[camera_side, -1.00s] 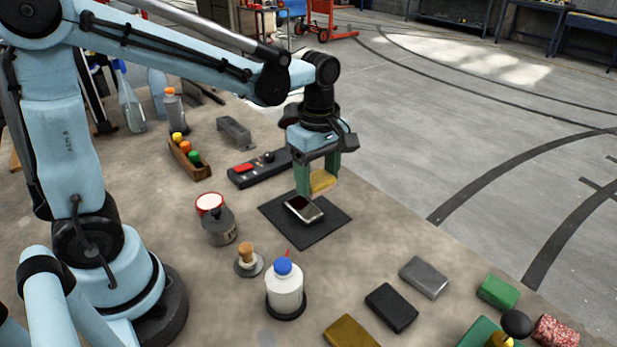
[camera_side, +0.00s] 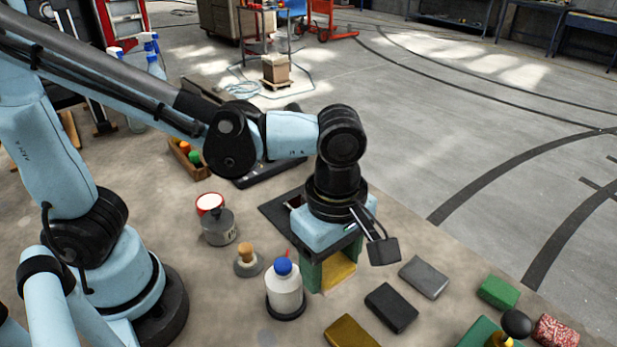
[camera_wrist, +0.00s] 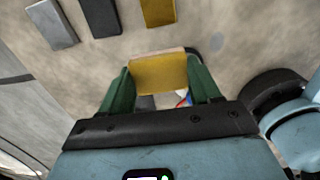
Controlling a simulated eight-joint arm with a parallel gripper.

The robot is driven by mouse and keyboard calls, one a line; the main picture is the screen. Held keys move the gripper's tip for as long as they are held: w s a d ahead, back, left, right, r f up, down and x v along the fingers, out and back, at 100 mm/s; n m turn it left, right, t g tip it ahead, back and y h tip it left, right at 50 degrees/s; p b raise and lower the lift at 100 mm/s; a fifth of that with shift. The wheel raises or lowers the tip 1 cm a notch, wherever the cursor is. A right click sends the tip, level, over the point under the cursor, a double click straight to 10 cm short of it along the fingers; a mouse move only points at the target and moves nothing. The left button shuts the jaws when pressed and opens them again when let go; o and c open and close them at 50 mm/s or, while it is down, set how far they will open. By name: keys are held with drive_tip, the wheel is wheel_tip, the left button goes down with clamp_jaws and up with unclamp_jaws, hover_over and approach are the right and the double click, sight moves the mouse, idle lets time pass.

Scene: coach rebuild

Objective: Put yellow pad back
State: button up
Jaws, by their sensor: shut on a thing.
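The yellow pad (camera_side: 338,270) is held between the green fingers of my gripper (camera_side: 329,275). It also shows in the wrist view (camera_wrist: 158,74), spanning the gap between both fingers (camera_wrist: 160,88). My gripper is shut on it, over the table to the right of the white bottle (camera_side: 285,290) with the blue cap. The height of the pad above the table is hard to tell. A darker mustard pad (camera_side: 352,332) lies on the table at the bottom of the side view and at the top of the wrist view (camera_wrist: 158,12).
A black pad (camera_side: 391,307) and a grey pad (camera_side: 424,278) lie right of my gripper. A green pad (camera_side: 498,292) and a red speckled pad (camera_side: 555,331) lie further right. The dark mat (camera_side: 275,208) is partly hidden behind my arm.

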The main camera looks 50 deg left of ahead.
drive_tip(key=w+a+f, duration=0.4)
drive_tip(key=w, duration=0.1)
drive_tip(key=w+a+f, duration=0.1)
drive_tip(key=w+a, duration=0.1)
drive_tip(key=shift+w+f, duration=0.3)
drive_tip(key=shift+f, duration=2.15)
drive_tip(key=shift+f, duration=0.1)
drive_tip(key=o, duration=1.1)
